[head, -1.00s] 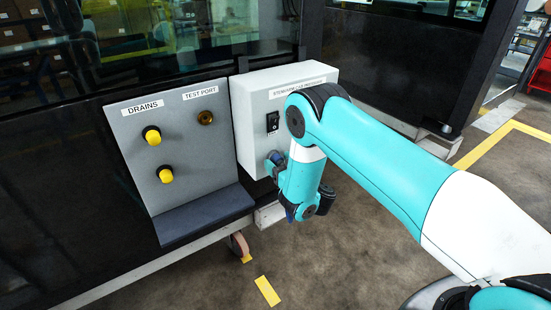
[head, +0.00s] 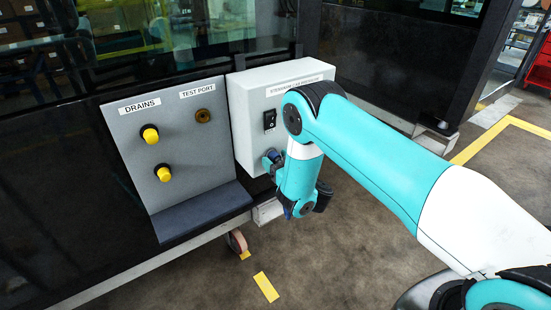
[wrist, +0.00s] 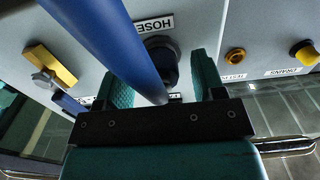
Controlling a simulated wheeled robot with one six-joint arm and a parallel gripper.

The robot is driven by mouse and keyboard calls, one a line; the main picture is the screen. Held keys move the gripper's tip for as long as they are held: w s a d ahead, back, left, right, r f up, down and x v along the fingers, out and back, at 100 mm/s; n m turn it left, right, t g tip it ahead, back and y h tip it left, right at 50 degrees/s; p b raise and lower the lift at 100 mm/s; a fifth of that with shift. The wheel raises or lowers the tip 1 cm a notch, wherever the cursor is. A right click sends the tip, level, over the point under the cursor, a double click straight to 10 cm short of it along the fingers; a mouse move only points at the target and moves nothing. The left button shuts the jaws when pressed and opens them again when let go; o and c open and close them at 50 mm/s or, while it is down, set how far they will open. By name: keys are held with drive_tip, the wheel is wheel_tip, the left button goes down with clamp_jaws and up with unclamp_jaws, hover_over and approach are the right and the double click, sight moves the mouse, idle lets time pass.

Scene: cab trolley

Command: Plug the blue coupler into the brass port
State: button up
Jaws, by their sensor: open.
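The brass port (head: 203,116) is a small round brass fitting under the TEST PORT label on the grey panel. It also shows right of my gripper in the wrist view (wrist: 236,55). The blue coupler (head: 271,158) shows as a small dark-blue piece low on the front of the white box, partly hidden by my arm. In the wrist view a thick blue hose (wrist: 105,40) crosses close to the camera and hides part of the coupler area. My gripper (wrist: 162,65) is open, its teal fingers on either side of a dark round fitting (wrist: 163,52) beside the HOSE label.
Two yellow-capped drains (head: 150,134) sit left of the brass port, above a dark ledge (head: 202,212). The white box (head: 245,110) carries a black switch (head: 270,120). A yellow-handled valve (wrist: 50,65) shows left in the wrist view. Open floor lies in front.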

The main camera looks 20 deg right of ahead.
drive_tip(key=shift+p, duration=0.35)
drive_tip(key=shift+c, duration=0.3)
clamp_jaws()
drive_tip(key=shift+s+f+b, duration=0.1)
drive_tip(key=shift+b, duration=0.25)
drive_tip(key=shift+s+d+b, duration=0.25)
drive_tip(key=shift+s+b, duration=0.45)
drive_tip(key=shift+b, duration=0.15)
drive_tip(key=shift+b+v, duration=1.8)
drive_tip(key=shift+v, duration=0.35)
